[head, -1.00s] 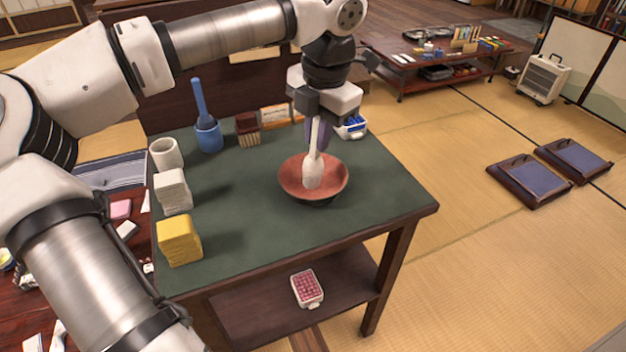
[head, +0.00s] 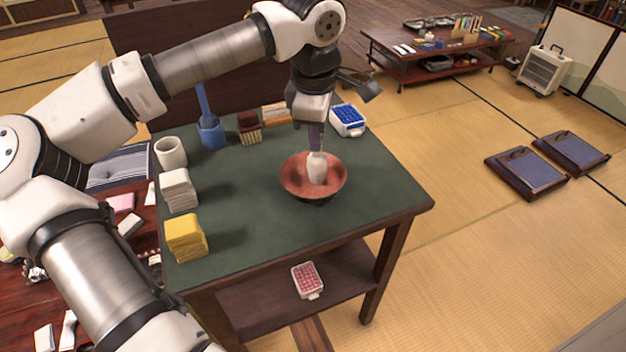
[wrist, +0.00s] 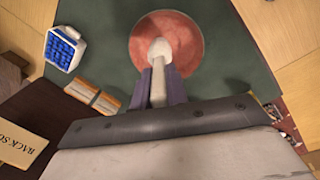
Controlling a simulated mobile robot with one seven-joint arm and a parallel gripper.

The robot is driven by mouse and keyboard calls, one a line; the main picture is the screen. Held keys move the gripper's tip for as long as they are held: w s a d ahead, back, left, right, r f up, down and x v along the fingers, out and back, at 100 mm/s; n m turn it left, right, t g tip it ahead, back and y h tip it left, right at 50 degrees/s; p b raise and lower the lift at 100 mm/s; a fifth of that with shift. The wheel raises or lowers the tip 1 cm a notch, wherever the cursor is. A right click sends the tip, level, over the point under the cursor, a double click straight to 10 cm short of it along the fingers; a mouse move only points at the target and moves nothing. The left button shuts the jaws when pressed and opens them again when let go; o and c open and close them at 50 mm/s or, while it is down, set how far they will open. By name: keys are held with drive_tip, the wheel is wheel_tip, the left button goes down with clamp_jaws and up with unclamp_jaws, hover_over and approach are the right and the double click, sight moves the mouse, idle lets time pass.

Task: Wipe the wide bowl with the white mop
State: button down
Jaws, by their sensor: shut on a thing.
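The wide bowl (head: 333,186) is reddish inside and sits on the green top of the table. It also shows in the wrist view (wrist: 188,46). My gripper (head: 316,146) is above the bowl, pointing down. It is shut on the handle of the white mop (head: 317,168). In the wrist view, the purple fingers of my gripper (wrist: 158,88) are on both sides of the mop's handle, and the mop's white head (wrist: 160,48) is over the bowl's inside. The head looks to be down in the bowl; I cannot tell whether it touches the surface.
A blue holder (head: 211,134) with a blue-handled tool, a white cup (head: 171,153), a pale block (head: 178,190) and a yellow block (head: 186,238) stand on the left. A blue-and-white box (head: 348,120) is at the back right. The table's (head: 390,190) front right is clear.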

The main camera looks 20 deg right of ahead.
drive_tip(key=n+b, duration=0.1)
drive_tip(key=n, duration=0.1)
drive_tip(key=shift+s+f+n, duration=0.1)
drive_tip(key=shift+f+n, duration=0.05)
drive_tip(key=shift+n, duration=0.15)
drive_tip(key=n+b, duration=0.2)
drive_tip(key=n, duration=0.2)
drive_tip(key=shift+s+a+y, duration=0.15)
drive_tip(key=shift+y, duration=0.25)
drive_tip(key=n+b, duration=0.1)
drive_tip(key=n, duration=0.3)
drive_tip(key=shift+s+y, duration=0.15)
drive_tip(key=shift+y, duration=0.15)
drive_tip(key=n, duration=0.3)
drive_tip(key=shift+s+a+b, duration=0.1)
drive_tip(key=shift+b, duration=0.3)
